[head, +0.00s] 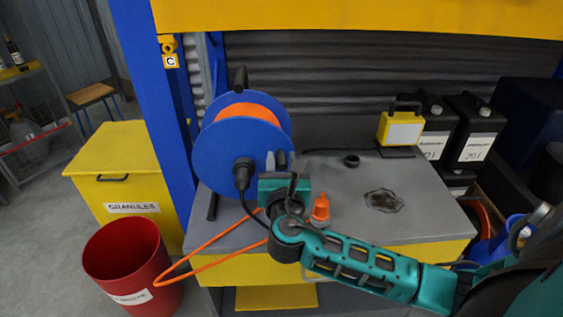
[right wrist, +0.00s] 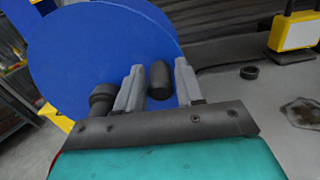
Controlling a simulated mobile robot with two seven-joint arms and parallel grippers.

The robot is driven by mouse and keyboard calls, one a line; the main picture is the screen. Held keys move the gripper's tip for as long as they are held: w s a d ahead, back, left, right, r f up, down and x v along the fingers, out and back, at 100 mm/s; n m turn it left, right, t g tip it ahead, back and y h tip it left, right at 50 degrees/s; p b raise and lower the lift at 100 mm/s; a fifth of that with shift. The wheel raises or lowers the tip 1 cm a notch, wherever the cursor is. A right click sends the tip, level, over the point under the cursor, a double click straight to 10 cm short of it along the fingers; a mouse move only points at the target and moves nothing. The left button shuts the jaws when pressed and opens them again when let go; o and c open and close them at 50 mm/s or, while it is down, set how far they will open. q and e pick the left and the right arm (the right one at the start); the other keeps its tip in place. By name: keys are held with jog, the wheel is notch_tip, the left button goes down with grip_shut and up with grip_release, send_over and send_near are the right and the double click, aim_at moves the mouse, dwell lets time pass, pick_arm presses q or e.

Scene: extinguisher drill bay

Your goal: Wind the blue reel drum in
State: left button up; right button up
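The blue reel drum (head: 236,150) stands upright at the bench's left end, with orange cable (head: 243,110) wound on it. A length of cable hangs off the bench front in a loop. A black hub piece (head: 243,172) sits on the drum's face. My right gripper (head: 276,158) is in front of the drum's lower right. In the right wrist view, its two grey fingers stand apart, with a black crank knob (right wrist: 160,80) showing between them. I cannot tell whether they touch it. The drum face (right wrist: 90,50) fills the upper left there. My left gripper is not in view.
An orange cone-shaped piece (head: 320,208) stands on the grey bench (head: 420,205) beside my right wrist. A black ring (head: 351,160), a dark stain and a yellow lamp (head: 400,130) are further right. A red bin (head: 130,262) and a yellow granules box (head: 112,170) stand left.

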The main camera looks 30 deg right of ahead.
grip_shut()
dwell(0.4)
